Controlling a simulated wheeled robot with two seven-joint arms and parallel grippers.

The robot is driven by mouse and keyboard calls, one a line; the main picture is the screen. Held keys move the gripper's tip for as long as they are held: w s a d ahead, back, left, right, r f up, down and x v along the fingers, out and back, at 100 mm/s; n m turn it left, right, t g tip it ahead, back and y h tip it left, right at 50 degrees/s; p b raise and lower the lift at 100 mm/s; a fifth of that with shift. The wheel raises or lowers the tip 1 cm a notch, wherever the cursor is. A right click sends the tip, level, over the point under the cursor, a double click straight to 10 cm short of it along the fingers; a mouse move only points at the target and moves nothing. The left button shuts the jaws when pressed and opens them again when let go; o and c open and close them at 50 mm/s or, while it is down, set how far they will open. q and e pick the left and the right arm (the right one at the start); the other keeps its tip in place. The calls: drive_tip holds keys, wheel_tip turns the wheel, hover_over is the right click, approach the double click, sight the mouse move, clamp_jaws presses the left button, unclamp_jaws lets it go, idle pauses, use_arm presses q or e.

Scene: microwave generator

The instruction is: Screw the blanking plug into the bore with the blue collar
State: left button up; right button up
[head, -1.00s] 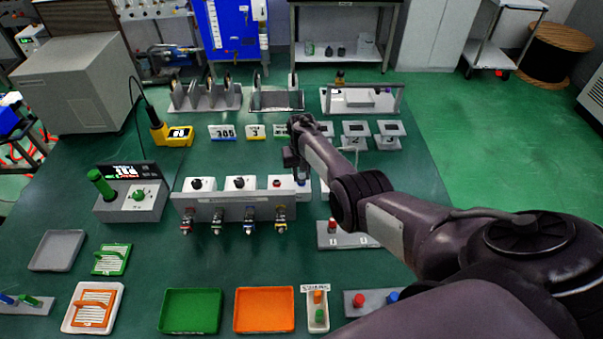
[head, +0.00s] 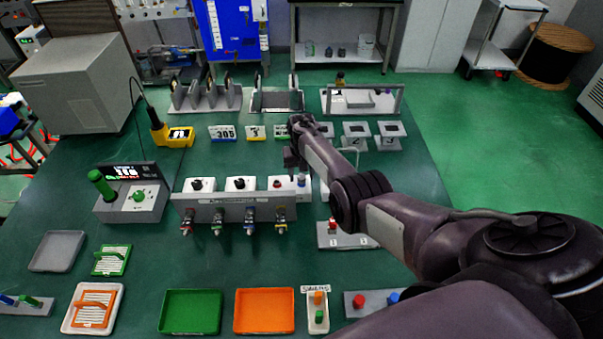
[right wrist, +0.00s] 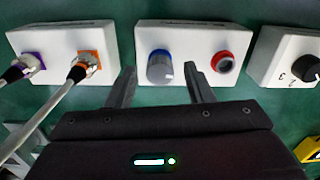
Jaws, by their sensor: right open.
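A white block in the right wrist view (right wrist: 205,45) has a blue-collared bore (right wrist: 160,51) and a red-collared bore (right wrist: 223,63) with a dark opening. A grey cylindrical plug (right wrist: 158,70) with a white line stands at the blue collar; how deep it sits I cannot tell. My right gripper (right wrist: 161,73) is open, its fingers apart on either side of the plug with visible gaps. In the head view my right gripper (head: 296,165) is above the block (head: 290,187) at the panel's right end. My left gripper is out of view.
A white block with purple and orange cable connectors (right wrist: 65,52) and one with a black knob (right wrist: 288,62) flank the plug's block. Green (head: 190,332) and orange (head: 264,331) trays lie nearer.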

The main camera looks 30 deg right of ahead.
sight(302, 177)
drive_tip(key=shift+r+p, duration=0.35)
drive_tip(key=shift+r, duration=3.45)
